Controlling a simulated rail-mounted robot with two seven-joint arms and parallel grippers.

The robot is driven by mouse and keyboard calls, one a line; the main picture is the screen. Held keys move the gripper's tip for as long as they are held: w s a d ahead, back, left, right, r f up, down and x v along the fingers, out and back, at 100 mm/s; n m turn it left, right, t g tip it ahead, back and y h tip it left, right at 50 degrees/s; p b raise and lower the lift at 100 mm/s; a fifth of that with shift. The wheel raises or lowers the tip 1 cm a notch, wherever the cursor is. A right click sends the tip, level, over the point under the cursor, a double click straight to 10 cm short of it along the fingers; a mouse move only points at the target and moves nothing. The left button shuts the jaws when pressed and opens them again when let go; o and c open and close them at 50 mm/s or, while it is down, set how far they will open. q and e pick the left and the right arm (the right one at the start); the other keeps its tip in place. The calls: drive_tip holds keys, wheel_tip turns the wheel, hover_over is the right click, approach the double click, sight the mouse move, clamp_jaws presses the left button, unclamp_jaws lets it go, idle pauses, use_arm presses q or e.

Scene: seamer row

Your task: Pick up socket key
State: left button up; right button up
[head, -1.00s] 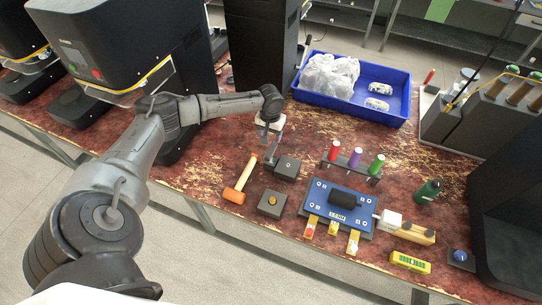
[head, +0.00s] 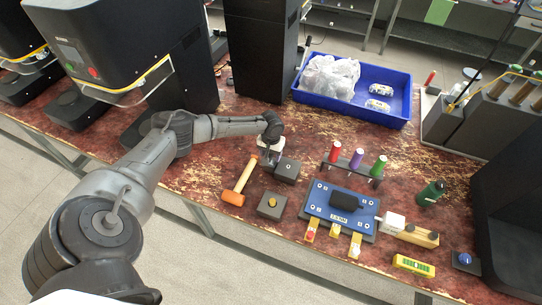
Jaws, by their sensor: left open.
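My left gripper (head: 270,160) is open, pointing down just beside a small dark block (head: 288,171) with a light round mark on its top. I cannot clearly make out the socket key; the gripper hides part of the area by this block. A second dark block (head: 271,205) with a brass-coloured round piece on top sits nearer the front edge. My right gripper is not in view.
A mallet with an orange head (head: 233,197) lies left of the blocks. A blue plate fixture (head: 322,205), a rack with red, purple and green cylinders (head: 357,158), a dark green bottle (head: 431,192) and a yellow level (head: 413,265) stand right. A blue bin (head: 393,117) is behind.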

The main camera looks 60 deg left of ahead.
use_arm(q)
drive_tip(key=shift+f, duration=0.15)
drive_tip(key=shift+c, duration=0.3)
clamp_jaws()
